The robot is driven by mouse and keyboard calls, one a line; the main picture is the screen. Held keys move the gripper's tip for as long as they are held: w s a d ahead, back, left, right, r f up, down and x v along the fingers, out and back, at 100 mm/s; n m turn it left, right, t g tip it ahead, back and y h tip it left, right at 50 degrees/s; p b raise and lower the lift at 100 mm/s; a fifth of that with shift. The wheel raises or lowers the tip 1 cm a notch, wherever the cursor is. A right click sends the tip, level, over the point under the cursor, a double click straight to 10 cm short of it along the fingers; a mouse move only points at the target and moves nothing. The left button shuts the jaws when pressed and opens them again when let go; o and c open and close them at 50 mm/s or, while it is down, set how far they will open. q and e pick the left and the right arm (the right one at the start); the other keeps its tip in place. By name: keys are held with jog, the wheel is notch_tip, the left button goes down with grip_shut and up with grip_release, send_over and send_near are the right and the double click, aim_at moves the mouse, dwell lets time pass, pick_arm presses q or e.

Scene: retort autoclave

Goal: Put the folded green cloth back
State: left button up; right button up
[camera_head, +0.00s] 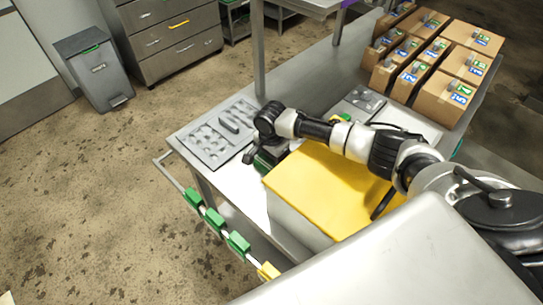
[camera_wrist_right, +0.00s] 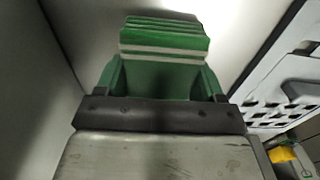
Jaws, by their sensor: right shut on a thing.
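The folded green cloth (camera_wrist_right: 165,38) shows in the wrist view as a stack of green layers with a pale stripe. My right gripper (camera_wrist_right: 163,78) is shut on it, with a finger at each side. Pale worktop shows around the cloth; I cannot tell whether the cloth touches it. In the head view my right gripper (camera_head: 264,160) is low at the worktop, between the grey moulded plate and the yellow-topped box, with a little green showing. My left gripper is not in view.
The yellow-topped box (camera_head: 325,185) stands close beside my right gripper. A grey moulded plate (camera_head: 218,133) lies to the left. Several cardboard cartons (camera_head: 440,98) stand at the back right. A front rail carries green clips (camera_head: 238,243) and a yellow clip (camera_head: 268,271). A shelf post (camera_head: 258,50) rises behind.

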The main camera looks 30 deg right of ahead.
jog(key=shift+f, duration=0.1)
jog(key=o, duration=0.8)
jog(key=shift+r+b, duration=0.8)
jog(key=shift+r, duration=5.35)
